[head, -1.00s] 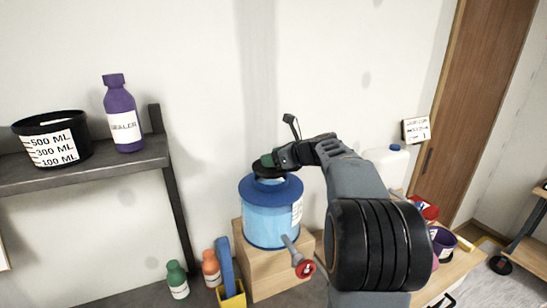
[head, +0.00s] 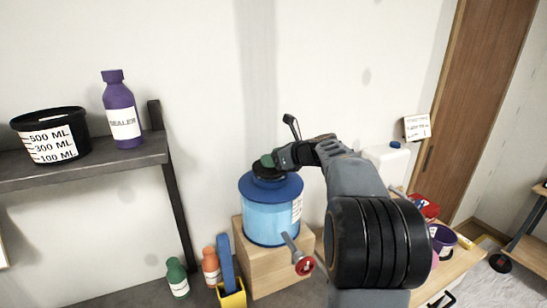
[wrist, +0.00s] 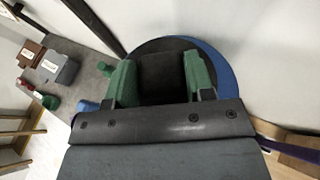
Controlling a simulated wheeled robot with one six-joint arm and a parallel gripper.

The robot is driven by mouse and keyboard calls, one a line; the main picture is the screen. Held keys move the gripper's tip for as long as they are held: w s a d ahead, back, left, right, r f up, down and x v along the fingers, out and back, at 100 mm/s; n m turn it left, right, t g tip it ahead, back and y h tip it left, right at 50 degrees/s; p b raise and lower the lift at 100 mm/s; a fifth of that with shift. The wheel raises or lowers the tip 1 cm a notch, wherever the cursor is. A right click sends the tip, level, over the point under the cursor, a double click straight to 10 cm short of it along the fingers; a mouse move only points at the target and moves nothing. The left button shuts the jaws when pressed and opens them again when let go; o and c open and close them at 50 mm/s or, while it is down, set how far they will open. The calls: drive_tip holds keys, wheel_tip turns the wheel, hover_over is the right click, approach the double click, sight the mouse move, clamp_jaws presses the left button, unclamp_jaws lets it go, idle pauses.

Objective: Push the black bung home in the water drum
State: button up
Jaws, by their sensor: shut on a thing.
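The water drum (head: 268,222) is light blue with a darker blue top and a raised neck. It stands upright on a wooden block. My gripper (head: 267,162) is over the neck, with green pads shut on the black bung (head: 267,173). In the wrist view my gripper (wrist: 161,74) has one green pad on each side of the bung (wrist: 160,72). The blue rim of the drum (wrist: 222,66) shows behind it. The bung is at the drum's neck; how deep it sits is hidden.
The wooden block (head: 270,270) carries the drum, close to the wall. A grey tap with a red end (head: 304,266) sticks out in front. A dark shelf (head: 90,168) with a purple bottle (head: 123,112) is at the left. Small bottles stand at lower left.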

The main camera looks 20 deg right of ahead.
drive_tip(key=shift+f+b, duration=0.6)
drive_tip(key=shift+f, duration=0.45)
drive_tip(key=o, duration=1)
drive_tip(key=shift+o, duration=0.2)
drive_tip(key=b+v, duration=0.2)
drive_tip(key=v, duration=1.2)
drive_tip(key=shift+w, duration=0.1)
drive_tip(key=s+a+f+n+g+h, duration=0.2)
drive_tip(key=s+a+f+n+g, duration=0.35)
drive_tip(key=a+f+n, duration=0.7)
drive_tip(key=s+a+f+n+g+h, duration=0.1)
drive_tip(key=s+a+f+n+h, duration=0.1)
drive_tip(key=n, duration=0.6)
drive_tip(key=s+a+f+n+h, duration=0.2)
drive_tip(key=s+a+f+n, duration=0.2)
drive_tip(key=s+n, duration=0.5)
wheel_tip(320, 180, down, 2)
drive_tip(key=shift+f+g+h, duration=0.2)
drive_tip(key=shift+g+h, duration=0.1)
drive_tip(key=shift+g, duration=0.05)
